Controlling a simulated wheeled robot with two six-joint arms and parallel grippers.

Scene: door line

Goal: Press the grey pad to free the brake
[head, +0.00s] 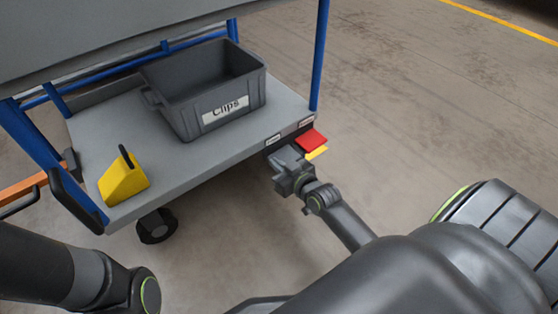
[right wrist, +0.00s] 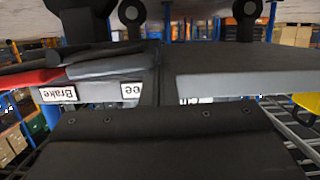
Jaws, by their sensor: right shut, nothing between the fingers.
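The grey pad (head: 282,154) sticks out from the cart's shelf edge, below a small white label; my right gripper partly covers it. Beside it is a red pad (head: 312,140), with a yellow piece under it. In the right wrist view the red pad (right wrist: 32,78) is at the left, by an upside-down "Brake" label (right wrist: 58,93). A second label (right wrist: 131,88) there reads only "ee", partly cut off. My right gripper (head: 287,167) is shut and empty, right at the grey pad; I cannot tell whether it touches. My left gripper is out of view.
The cart's grey shelf (head: 190,157) carries a grey "Clips" bin (head: 240,90) and a yellow wedge (head: 122,181). A blue post (head: 319,60) rises at the shelf's corner near the pads. A caster (head: 156,226) is below. The floor to the right is clear.

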